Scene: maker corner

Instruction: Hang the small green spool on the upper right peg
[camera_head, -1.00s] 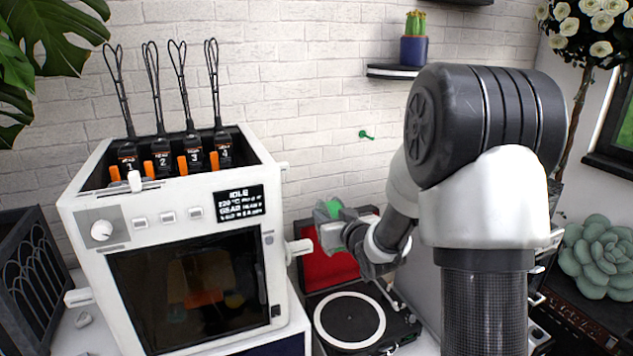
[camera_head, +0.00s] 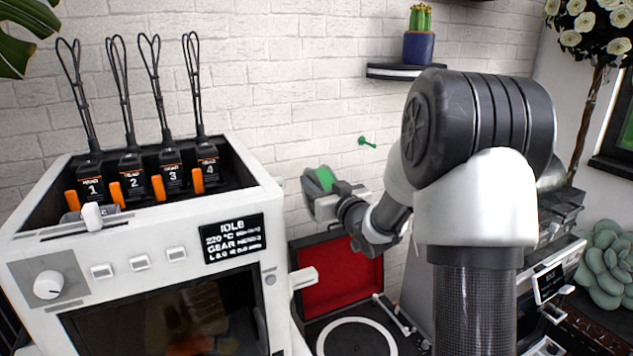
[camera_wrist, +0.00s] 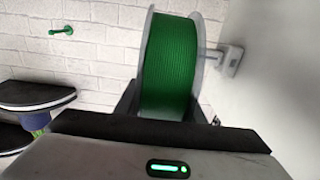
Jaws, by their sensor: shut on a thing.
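My gripper (camera_head: 328,194) is shut on the small green spool (camera_head: 325,179), raised in front of the brick wall. In the wrist view the spool (camera_wrist: 168,65) sits upright between the dark fingers, its clear flanges at either side. A pale peg with a square end (camera_wrist: 231,60) stands out from a white surface just right of the spool in the wrist view. In the head view a small white peg (camera_head: 280,182) is at the printer's upper right side, left of my gripper; a lower peg (camera_head: 303,280) is below it. The spool's hole is hidden.
The white printer (camera_head: 150,240) fills the left, with several tool heads on top. An open red-lined record player (camera_head: 340,285) lies below my gripper. A green peg (camera_head: 367,142) and a shelf with a cactus (camera_head: 418,45) are on the wall.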

